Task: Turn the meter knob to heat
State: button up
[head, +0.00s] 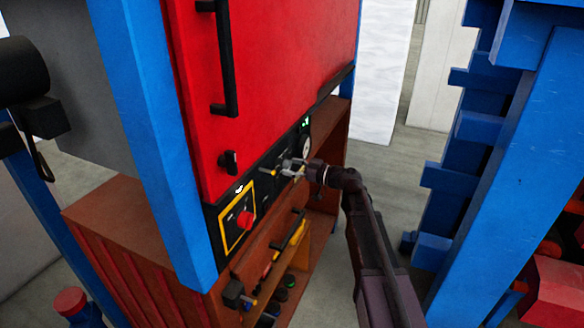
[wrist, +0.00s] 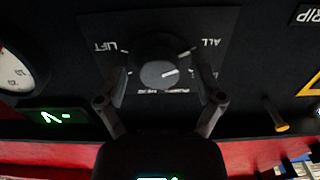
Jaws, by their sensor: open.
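The meter knob (wrist: 158,72) is a round dark knob with a grey face on a black plate. The wrist view shows it upside down, with LIFT and ALL lettering; other labels are partly covered or too small to read. A pale pointer mark on its face points toward the picture's right. My gripper (wrist: 160,98) is open, one finger on each side of the knob, and I cannot tell whether they touch it. In the head view my gripper (head: 290,167) is at the black control panel (head: 262,183) and hides the knob.
A dial gauge (wrist: 15,76) and a green display (wrist: 62,116) are left of the knob. A yellow-tipped lever (wrist: 280,118) is to its right. A red knob (head: 245,219) in a yellow frame is lower on the panel. Blue shelving (head: 500,160) stands right of my arm.

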jog(key=c, duration=1.1)
jog(key=shift+c, duration=0.2)
jog(key=shift+m, duration=0.5)
jog(key=m, duration=0.5)
jog(key=shift+m, duration=0.3)
jog(key=m, duration=1.3)
jog(key=shift+m, duration=0.3)
jog(key=m, duration=0.6)
jog(key=shift+m, duration=0.3)
